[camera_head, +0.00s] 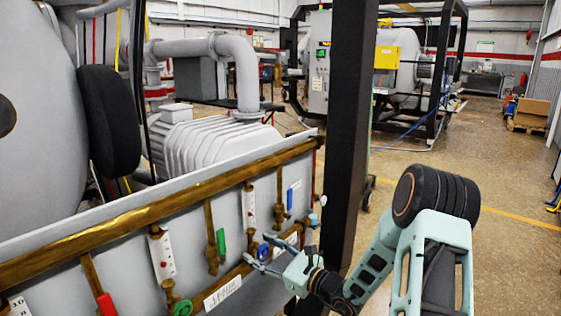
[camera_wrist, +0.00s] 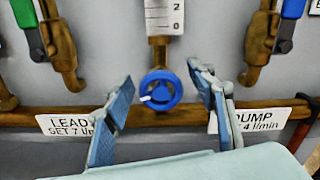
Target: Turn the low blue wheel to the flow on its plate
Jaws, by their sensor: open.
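The low blue wheel (camera_wrist: 160,90) sits on the brass pipe below a white scale tube. A white mark on it points left and slightly down. It also shows in the head view (camera_head: 264,251). My gripper (camera_wrist: 160,74) is open, with one finger on each side of the wheel; I see no clear contact. In the head view my gripper (camera_head: 259,249) reaches the panel at this wheel. A plate (camera_wrist: 68,123) at left reads "LEAD SET 7 l/m", its end hidden by my finger. A partly hidden plate (camera_wrist: 262,117) at right reads "UMP" and "4 l/min".
The scale tube (camera_wrist: 164,17) shows 2 and 0. A green-handled valve (camera_wrist: 27,22) and a blue-handled valve (camera_wrist: 289,22) flank it. In the head view, a green wheel (camera_head: 182,308) and red handle (camera_head: 106,304) are further left. A black post (camera_head: 347,120) stands close beside my gripper.

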